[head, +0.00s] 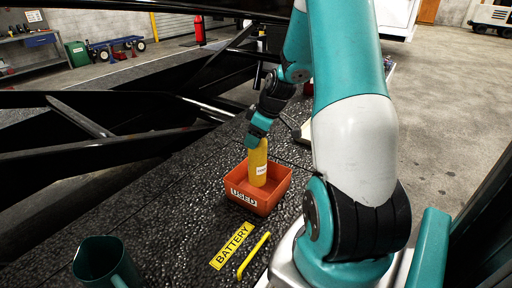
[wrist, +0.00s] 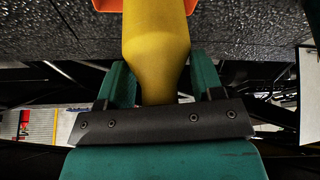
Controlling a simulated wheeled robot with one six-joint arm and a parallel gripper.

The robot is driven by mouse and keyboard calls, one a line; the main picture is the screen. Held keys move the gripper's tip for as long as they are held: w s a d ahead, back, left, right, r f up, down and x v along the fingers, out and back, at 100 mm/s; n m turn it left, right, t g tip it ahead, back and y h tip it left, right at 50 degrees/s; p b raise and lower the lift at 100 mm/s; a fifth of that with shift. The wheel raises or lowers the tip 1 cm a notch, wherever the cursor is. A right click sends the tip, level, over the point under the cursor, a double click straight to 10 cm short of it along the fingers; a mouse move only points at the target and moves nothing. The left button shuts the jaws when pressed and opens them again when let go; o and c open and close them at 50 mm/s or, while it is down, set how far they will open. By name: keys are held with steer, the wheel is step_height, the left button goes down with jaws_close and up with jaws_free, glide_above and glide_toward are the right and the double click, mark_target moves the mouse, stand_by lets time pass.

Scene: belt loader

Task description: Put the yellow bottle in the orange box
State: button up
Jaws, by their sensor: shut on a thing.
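The yellow bottle (head: 258,165) stands upright in the head view, with a white label on its side. Its lower part is inside the orange box (head: 241,198), which has a label reading USED on its front. I cannot tell whether the bottle's base touches the box floor. My gripper (head: 262,133) is shut on the bottle's upper end. In the wrist view the bottle (wrist: 157,50) runs up between the two teal fingers of my gripper (wrist: 158,85). A bit of the orange box rim (wrist: 108,5) shows at the top.
A teal cup-like container (head: 105,262) stands at the lower left. A yellow BATTERY label (head: 232,246) and a yellow handle (head: 254,256) lie in front of the box. Black frame bars (head: 90,140) run along the left. The dark textured surface left of the box is clear.

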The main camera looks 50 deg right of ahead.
mark_target(256, 150)
steer(key=shift+d+f+p, duration=0.1)
steer(key=shift+f+p, duration=0.2)
steer(key=shift+f, duration=2.15)
steer(key=shift+f, duration=0.15)
steer(key=o, duration=1.3)
steer(key=shift+c, duration=0.2)
